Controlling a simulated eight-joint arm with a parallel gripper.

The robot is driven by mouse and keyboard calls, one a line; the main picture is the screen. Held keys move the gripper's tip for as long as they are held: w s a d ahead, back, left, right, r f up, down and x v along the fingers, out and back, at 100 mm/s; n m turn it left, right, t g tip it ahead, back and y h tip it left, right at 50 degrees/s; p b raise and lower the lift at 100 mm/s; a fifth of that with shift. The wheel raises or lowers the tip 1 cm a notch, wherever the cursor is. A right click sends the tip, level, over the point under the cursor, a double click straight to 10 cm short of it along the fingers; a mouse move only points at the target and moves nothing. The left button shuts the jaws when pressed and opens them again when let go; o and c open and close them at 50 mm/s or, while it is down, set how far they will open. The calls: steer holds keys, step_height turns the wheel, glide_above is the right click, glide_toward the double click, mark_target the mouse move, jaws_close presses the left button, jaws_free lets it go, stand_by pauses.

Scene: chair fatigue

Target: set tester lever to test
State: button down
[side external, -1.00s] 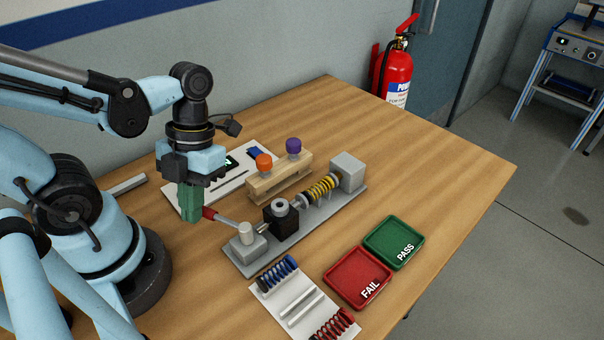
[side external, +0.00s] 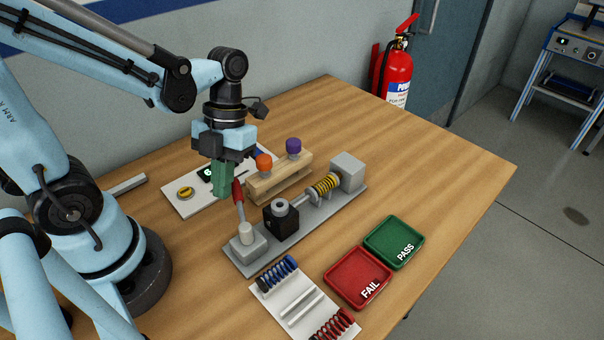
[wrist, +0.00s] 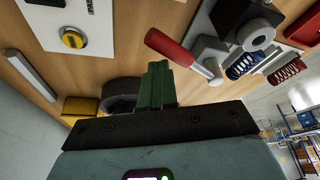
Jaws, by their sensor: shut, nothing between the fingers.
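The tester (side external: 318,211) is a grey base with a yellow spring between a dark block and a grey end block. Its lever has a red handle (side external: 238,192) on a metal rod, pivoting on a pale post at the near left end. The handle now points up and back in the side view. My gripper (side external: 223,192), with green fingers, is shut and empty, just left of the red handle. Whether they touch is unclear. In the wrist view the fingers (wrist: 158,85) are together, and the red handle (wrist: 167,46) lies beside them.
A white panel (side external: 176,205) with a yellow knob lies behind my gripper. A wooden stand (side external: 277,183) holds an orange and a purple knob. A spring tray (side external: 296,312), red FAIL tray (side external: 336,281) and green PASS tray (side external: 375,243) lie in front. The right table area is clear.

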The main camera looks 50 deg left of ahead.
steer(key=shift+w+d, duration=0.1)
steer(key=shift+w, duration=0.45)
steer(key=s+a, duration=0.2)
steer(key=s, duration=0.2)
step_height(320, 180, up, 10)
steer(key=w+d, duration=0.1)
steer(key=w, duration=0.2)
steer(key=shift+d+r, duration=0.15)
steer(key=shift+d, duration=0.2)
stand_by(0.5)
